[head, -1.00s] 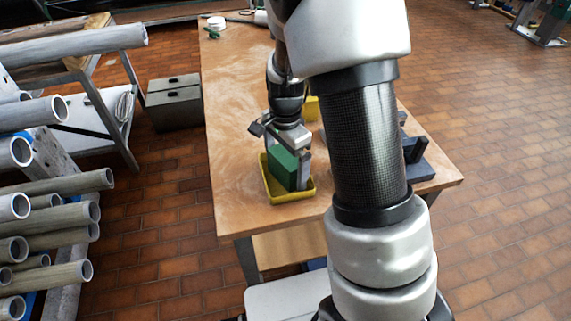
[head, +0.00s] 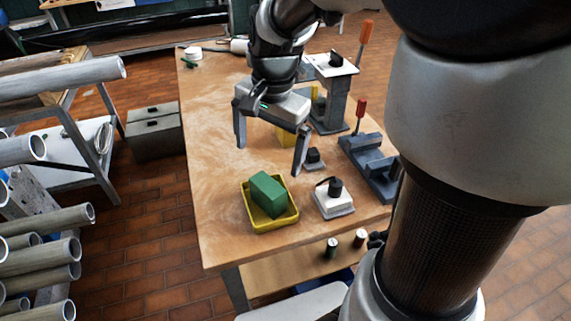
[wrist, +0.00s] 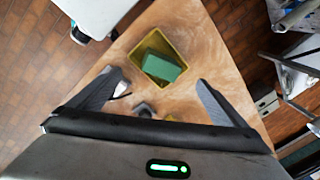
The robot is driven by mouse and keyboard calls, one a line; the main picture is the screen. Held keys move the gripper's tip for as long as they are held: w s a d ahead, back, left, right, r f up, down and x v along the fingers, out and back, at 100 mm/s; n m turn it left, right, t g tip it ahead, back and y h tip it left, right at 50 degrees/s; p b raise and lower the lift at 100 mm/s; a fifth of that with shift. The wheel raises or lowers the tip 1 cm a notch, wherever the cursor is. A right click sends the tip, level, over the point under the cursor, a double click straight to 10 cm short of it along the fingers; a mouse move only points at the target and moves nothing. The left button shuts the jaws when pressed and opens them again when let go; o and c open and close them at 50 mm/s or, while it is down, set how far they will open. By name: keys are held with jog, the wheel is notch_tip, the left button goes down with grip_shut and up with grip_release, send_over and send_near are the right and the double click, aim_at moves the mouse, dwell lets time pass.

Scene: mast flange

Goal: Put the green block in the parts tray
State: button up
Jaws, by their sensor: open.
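The green block (head: 268,193) lies inside the yellow parts tray (head: 262,226) near the front of the wooden table. In the wrist view the green block (wrist: 161,67) also shows within the walls of the yellow tray (wrist: 180,44). My gripper (head: 271,157) is open and empty. It hangs above the table, behind and above the tray, apart from the block.
A white device with a black knob (head: 334,197) stands just right of the tray. A dark grey fixture (head: 372,165) and a grey stand (head: 331,105) are farther right and back. The left part of the tabletop (head: 212,130) is clear.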

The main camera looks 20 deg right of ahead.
jog(key=s+r+n+t, duration=0.2)
jog(key=s+r+n, duration=0.1)
jog(key=s+n, duration=0.2)
jog(key=s+r+n+t, duration=0.2)
jog(key=s+r+n, duration=0.2)
jog(key=s, duration=0.5)
jog(key=shift+d+r+n+h, duration=0.15)
jog(key=shift+r+n+h, duration=0.15)
jog(key=shift+n, duration=0.1)
notch_tip(320, 180, up, 8)
jog(key=p, duration=0.8)
